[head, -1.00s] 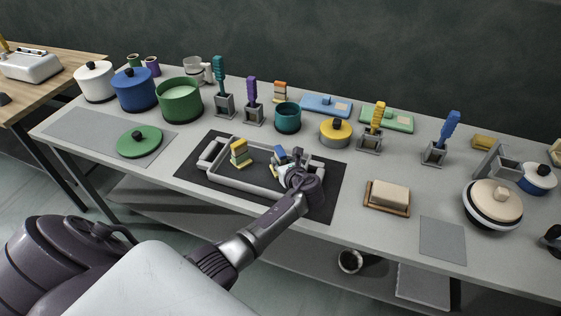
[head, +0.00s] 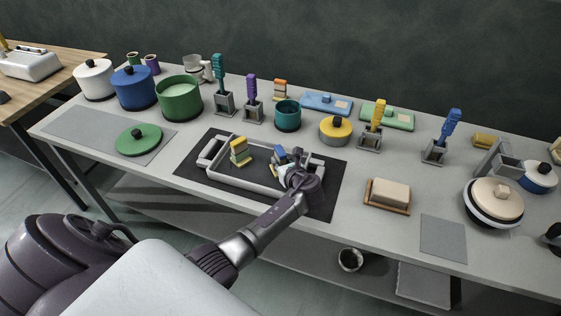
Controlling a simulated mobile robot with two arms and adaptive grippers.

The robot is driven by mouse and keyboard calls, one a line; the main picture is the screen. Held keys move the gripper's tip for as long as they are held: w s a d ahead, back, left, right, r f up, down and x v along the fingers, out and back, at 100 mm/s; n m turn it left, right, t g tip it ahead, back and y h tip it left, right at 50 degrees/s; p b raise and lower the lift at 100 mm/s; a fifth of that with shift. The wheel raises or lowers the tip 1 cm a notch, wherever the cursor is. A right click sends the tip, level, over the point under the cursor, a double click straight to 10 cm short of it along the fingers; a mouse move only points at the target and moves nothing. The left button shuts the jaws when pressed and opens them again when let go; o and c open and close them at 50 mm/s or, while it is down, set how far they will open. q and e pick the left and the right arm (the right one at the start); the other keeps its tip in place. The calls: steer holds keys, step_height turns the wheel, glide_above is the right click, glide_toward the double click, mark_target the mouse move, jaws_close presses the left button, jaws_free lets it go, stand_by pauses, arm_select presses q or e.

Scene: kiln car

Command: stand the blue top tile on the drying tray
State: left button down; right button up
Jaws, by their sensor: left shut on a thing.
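The drying tray (head: 213,174) is a grey, raised-rim tray with end handles, lying on a black mat in the middle of the counter. My left gripper (head: 288,168) is over the right part of the tray, shut on the blue top tile (head: 280,154). The tile shows as a small tilted blue piece at the fingertips. Pale and yellow pieces show just below it, partly hidden by the gripper, and I cannot tell whether they touch it. A yellow and green stack (head: 239,152) stands in the left part of the tray. My right gripper is not in view.
Behind the tray stand a green pot (head: 180,105), a teal pot (head: 288,121), a yellow lidded pot (head: 335,136) and several brushes in grey holders. A green lid (head: 139,141) lies left, a butter-like block on a board (head: 388,193) right. The black mat (head: 322,205) is bare in front.

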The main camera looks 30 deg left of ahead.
arm_select(q)
steer(key=shift+f, duration=0.1)
stand_by(0.3)
steer(key=c, duration=0.9)
jaws_free()
steer(key=shift+p+v, duration=0.95)
steer(key=shift+v, duration=0.1)
steer(key=shift+p+v, duration=2.35)
steer(key=shift+v, duration=0.55)
steer(key=shift+s, duration=0.1)
